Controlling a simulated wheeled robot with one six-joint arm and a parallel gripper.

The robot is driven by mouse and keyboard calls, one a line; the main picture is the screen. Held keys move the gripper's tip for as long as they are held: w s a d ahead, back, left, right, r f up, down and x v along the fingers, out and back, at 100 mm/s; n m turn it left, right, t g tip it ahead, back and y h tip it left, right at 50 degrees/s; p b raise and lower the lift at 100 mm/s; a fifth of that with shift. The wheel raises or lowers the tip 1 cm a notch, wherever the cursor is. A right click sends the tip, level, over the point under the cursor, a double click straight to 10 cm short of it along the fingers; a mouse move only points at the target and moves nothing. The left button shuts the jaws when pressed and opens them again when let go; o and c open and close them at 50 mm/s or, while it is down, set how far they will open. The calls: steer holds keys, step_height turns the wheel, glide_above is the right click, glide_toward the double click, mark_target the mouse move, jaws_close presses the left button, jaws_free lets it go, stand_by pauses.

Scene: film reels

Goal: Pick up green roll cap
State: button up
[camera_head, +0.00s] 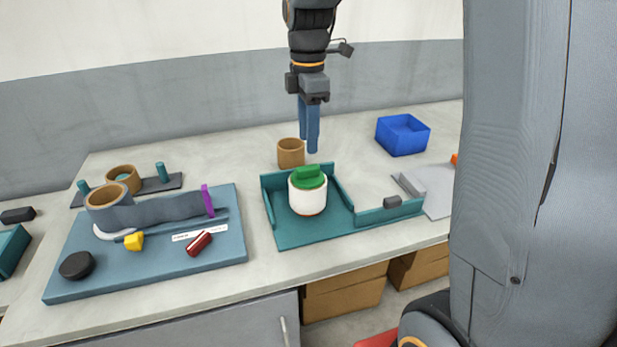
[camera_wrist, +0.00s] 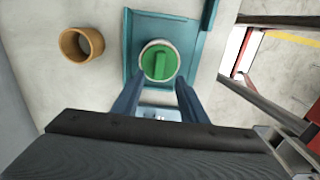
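The green roll cap (camera_head: 308,177) sits on top of a white roll (camera_head: 307,198) that stands upright in a teal tray (camera_head: 290,238). The cap has a raised bar across its top. In the wrist view the cap (camera_wrist: 159,63) shows from above, a little beyond my fingertips. My gripper (camera_head: 309,148) hangs above and behind the cap in the head view, with blue fingers pointing down. In the wrist view my gripper (camera_wrist: 158,92) has its two fingers spread apart with nothing between them. They are apart from the cap.
A brown ring (camera_head: 291,153) stands just behind the tray. A blue bin (camera_head: 403,135) is at the back right. A blue-grey board (camera_head: 150,270) with a tape roll, yellow piece, red piece and black disc lies left. The tray has raised walls.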

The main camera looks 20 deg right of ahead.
mark_target(308, 167)
steer(key=shift+f+p, duration=1.25)
steer(key=shift+f, duration=2.6)
jaws_close()
steer(key=shift+r, duration=0.15)
